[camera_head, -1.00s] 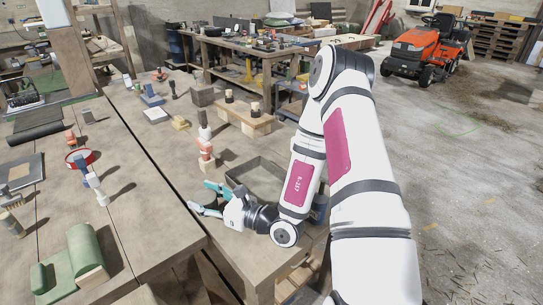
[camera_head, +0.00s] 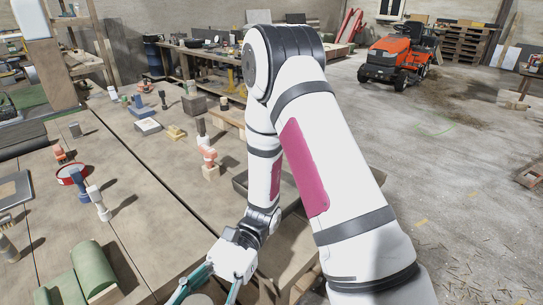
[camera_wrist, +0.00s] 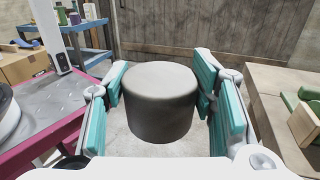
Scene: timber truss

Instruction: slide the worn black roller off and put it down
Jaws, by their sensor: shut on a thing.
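My gripper (camera_wrist: 162,100) has its teal fingers on both sides of a dark grey, worn-looking roller (camera_wrist: 158,105), a short upright cylinder with a paler flat top. In the head view, my gripper (camera_head: 205,290) is at the bottom edge, in front of the bench's near side. Only a grey sliver of the roller (camera_head: 198,299) shows there between the fingers. A wooden block with dark upright pegs (camera_head: 228,108) stands farther back, partly hidden by my arm.
The long bench (camera_head: 150,215) holds a red ring (camera_head: 73,173), a green rounded block (camera_head: 93,268) and several small tools. Open floor (camera_head: 450,190) stretches to the right, with an orange mower (camera_head: 397,58) at the back.

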